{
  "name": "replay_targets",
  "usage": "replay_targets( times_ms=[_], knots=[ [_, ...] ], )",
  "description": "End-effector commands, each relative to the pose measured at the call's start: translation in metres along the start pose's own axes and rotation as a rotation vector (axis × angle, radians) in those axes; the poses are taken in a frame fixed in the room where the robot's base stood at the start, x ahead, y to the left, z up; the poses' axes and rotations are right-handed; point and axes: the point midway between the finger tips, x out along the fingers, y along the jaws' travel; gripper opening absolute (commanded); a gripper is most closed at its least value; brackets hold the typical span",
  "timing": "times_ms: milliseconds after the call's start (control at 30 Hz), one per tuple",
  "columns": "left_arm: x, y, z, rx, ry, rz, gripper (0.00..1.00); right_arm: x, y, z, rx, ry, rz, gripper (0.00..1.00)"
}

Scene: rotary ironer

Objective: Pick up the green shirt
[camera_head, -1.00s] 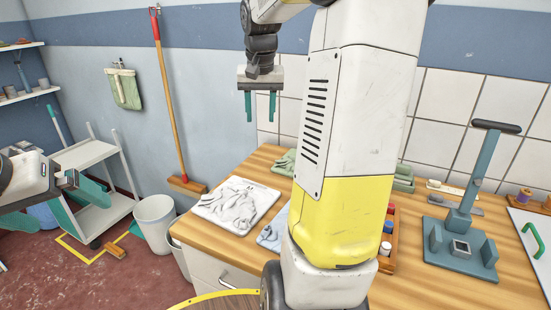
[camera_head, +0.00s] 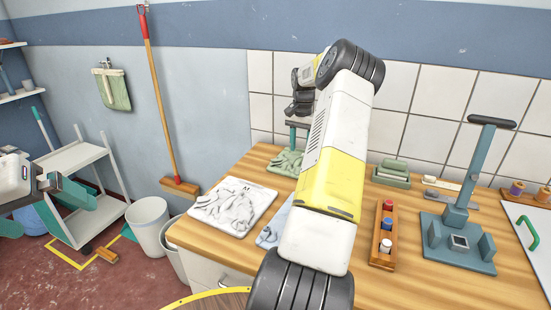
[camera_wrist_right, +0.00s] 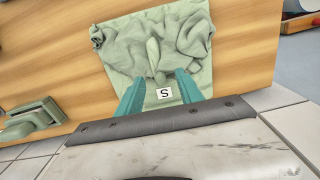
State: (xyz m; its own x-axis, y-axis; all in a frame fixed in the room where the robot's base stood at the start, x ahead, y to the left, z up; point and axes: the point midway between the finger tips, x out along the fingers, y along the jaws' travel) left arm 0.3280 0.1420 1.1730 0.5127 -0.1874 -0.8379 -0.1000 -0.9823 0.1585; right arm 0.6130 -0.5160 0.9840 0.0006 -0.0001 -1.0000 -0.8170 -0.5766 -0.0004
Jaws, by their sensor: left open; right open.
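The green shirt (camera_head: 285,163) lies crumpled on the wooden counter near the tiled wall, partly hidden behind my right arm. In the right wrist view the shirt (camera_wrist_right: 150,45) is rumpled, with a raised fold in the middle and a white label marked "S". My right gripper (camera_wrist_right: 160,92) is open, its two teal fingers at the label edge of the shirt, one on each side of the label. I cannot tell whether they touch the cloth. In the head view my right gripper (camera_head: 298,136) is over the shirt. My left gripper (camera_head: 68,193) is open and empty, away from the counter.
A white crumpled garment (camera_head: 233,205) and a light blue cloth (camera_head: 272,232) lie on the counter (camera_head: 205,257). To the right are a green stack (camera_head: 391,173), a wooden rack of bottles (camera_head: 383,237) and a teal stand (camera_head: 458,235). A white bin (camera_head: 150,225) stands on the floor.

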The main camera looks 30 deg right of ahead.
Motion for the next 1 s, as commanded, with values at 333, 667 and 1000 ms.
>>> replay_targets(
  times_ms=[333, 667, 1000],
  knots=[
    [0.000, 0.000, 0.000, 0.000, 0.000, 0.000, 1.00, 0.037, 0.003, 0.004, 0.000, 0.000, 0.001, 0.44],
    [0.000, 0.000, 0.000, 0.000, 0.000, 0.000, 1.00, 0.037, 0.003, 0.004, -0.001, 0.000, 0.000, 0.14],
    [0.000, 0.000, 0.000, 0.000, 0.000, 0.000, 1.00, 0.036, 0.003, 0.004, -0.001, 0.001, 0.000, 0.00]
  ],
)
